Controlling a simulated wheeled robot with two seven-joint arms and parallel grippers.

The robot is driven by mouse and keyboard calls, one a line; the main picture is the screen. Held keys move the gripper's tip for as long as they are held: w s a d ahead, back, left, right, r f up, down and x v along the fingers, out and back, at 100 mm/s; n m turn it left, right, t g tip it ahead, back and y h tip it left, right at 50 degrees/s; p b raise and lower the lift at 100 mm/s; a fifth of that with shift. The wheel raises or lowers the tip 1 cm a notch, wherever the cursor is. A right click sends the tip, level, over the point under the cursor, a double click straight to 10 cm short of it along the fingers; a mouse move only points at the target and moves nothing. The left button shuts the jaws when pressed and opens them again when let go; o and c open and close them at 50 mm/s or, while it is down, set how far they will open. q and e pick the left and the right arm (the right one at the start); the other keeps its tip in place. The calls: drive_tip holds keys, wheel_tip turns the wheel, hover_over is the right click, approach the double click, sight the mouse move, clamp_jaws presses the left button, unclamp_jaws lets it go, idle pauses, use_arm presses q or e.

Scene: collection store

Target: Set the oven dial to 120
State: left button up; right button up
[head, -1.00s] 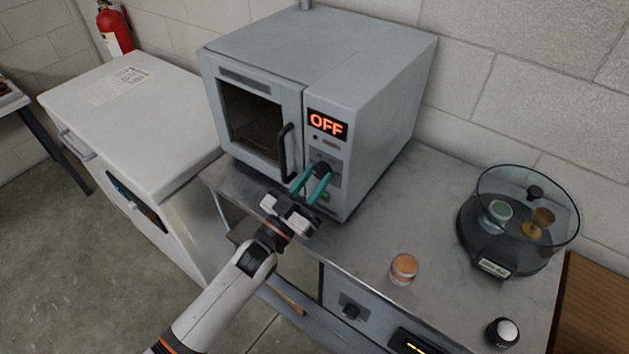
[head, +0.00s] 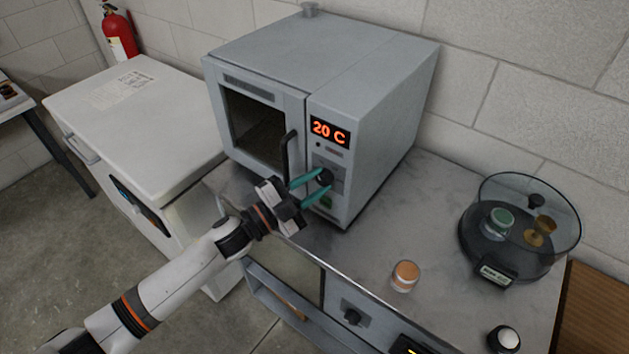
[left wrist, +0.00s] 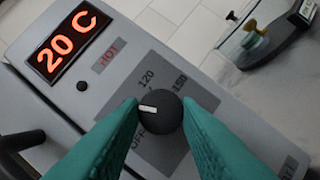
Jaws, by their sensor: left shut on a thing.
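The grey oven (head: 375,110) stands on the steel bench, its door closed. Its display (head: 329,131) reads "20 C" in orange; the left wrist view shows the same display (left wrist: 67,41). The black dial (head: 324,177) sits below the display. My left gripper (head: 318,186) is shut on the dial, its teal fingers on either side. In the left wrist view the dial (left wrist: 163,115) has a white mark on its left side. Labels "120" and a partly covered "OFF" are printed on the plate (left wrist: 172,66) around it. My right gripper is not in view.
A black handle (head: 289,152) is on the oven door, left of the gripper. On the bench are an orange-topped jar (head: 404,276), a round clear-covered vessel (head: 520,225) with small items and a dark knob (head: 503,336). A white cabinet (head: 150,120) stands left.

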use_arm(q)
drive_tip(key=m+p, duration=0.1)
drive_tip(key=m+g, duration=0.1)
drive_tip(key=m, duration=0.1)
drive_tip(key=shift+r+y+p, duration=0.25)
drive_tip(key=shift+y+p, duration=0.05)
drive_tip(key=shift+p, duration=0.05)
drive_tip(key=m+g+p, duration=0.1)
drive_tip(key=m+p, duration=0.1)
drive_tip(key=shift+r+m+y, duration=0.15)
drive_tip(key=shift+m+y, duration=0.25)
drive_tip(key=m+y+p, duration=0.1)
drive_tip(key=m+p, duration=0.1)
drive_tip(key=p, duration=0.1)
drive_tip(key=shift+r+m+g, duration=0.1)
drive_tip(key=shift+m+g, duration=0.2)
drive_tip(key=shift+m, duration=0.1)
drive_tip(key=shift+m+y+p, duration=0.5)
drive_tip(key=shift+m+p, duration=0.4)
drive_tip(key=shift+p, duration=0.35)
drive_tip(key=shift+f, duration=0.2)
drive_tip(key=o, duration=1)
drive_tip(key=shift+c, duration=0.2)
drive_tip(key=shift+a, duration=0.1)
